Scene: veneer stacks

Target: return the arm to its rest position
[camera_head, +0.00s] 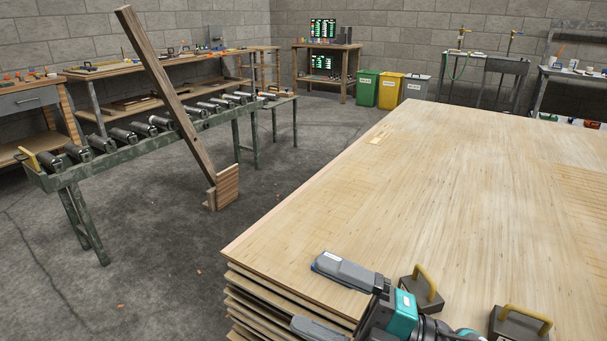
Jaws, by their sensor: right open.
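My right gripper (306,293) is at the bottom of the head view, over the near left corner of the veneer stack (450,190). Its two grey fingers are spread wide apart, and I see nothing between them. Whether the fingers touch the stack I cannot tell. My left gripper is not in view.
Two dark blocks with yellow handles (421,290) (518,326) sit on the stack right of my gripper. A small pale patch (381,134) lies near its far left edge. A leaning wooden post (170,90) and a roller conveyor (150,135) stand left. Floor between is mostly clear.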

